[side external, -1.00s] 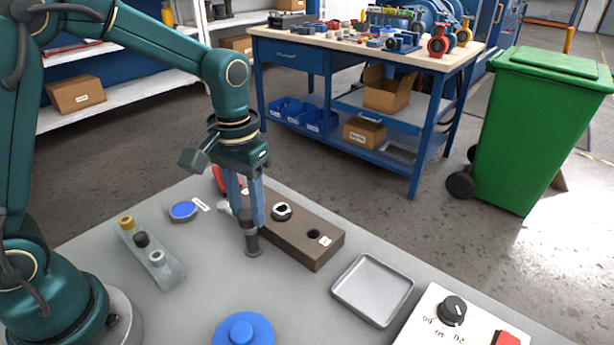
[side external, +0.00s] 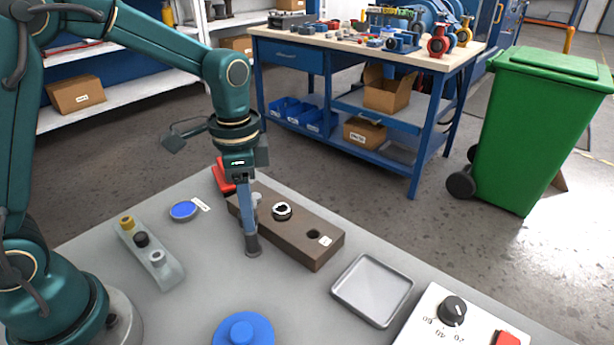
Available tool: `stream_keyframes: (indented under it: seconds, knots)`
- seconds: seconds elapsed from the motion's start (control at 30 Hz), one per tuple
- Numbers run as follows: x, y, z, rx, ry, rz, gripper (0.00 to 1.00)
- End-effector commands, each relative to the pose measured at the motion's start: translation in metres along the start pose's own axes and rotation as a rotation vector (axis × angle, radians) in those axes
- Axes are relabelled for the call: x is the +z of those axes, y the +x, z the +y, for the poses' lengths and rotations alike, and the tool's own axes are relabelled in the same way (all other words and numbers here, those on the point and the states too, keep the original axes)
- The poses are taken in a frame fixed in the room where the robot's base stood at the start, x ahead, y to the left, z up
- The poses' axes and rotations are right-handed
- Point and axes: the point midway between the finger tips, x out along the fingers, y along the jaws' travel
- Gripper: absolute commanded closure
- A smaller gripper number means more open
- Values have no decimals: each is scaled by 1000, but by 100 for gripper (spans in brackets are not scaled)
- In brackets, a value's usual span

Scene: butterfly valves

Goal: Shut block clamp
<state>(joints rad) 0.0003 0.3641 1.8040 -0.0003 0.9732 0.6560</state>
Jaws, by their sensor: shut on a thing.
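A long brown block (side external: 300,239) lies on the grey table, with a black-and-white ringed fitting (side external: 282,211), a dark hole and a small white label on top. A red part (side external: 222,177) is at its far left end. A light grey part (side external: 257,197) shows beside my fingers; which part is the clamp is not clear. My gripper (side external: 252,246) points down at the near side of the block, its blue fingers lined up one behind the other. It is shut on a small dark grey piece, mostly hidden at the fingertips; I cannot tell whether it touches the block.
A grey holder (side external: 173,274) with several knobs and a blue disc (side external: 184,210) are left. A blue round knob (side external: 243,331) is in front. An empty metal tray (side external: 352,296) and a dial panel (side external: 430,325) are right. Table between holder and block is clear.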

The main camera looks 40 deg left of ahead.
Motion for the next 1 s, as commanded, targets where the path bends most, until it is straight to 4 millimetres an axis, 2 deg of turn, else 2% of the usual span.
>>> stream_keyframes:
  seconds: [0.5,0.8,1.0]
  knots:
    - [1,-1,0,0,471,-2,100]
    - [1,-1,0,0,652,-2,100]
    - [1,-1,0,0,713,-3,100]
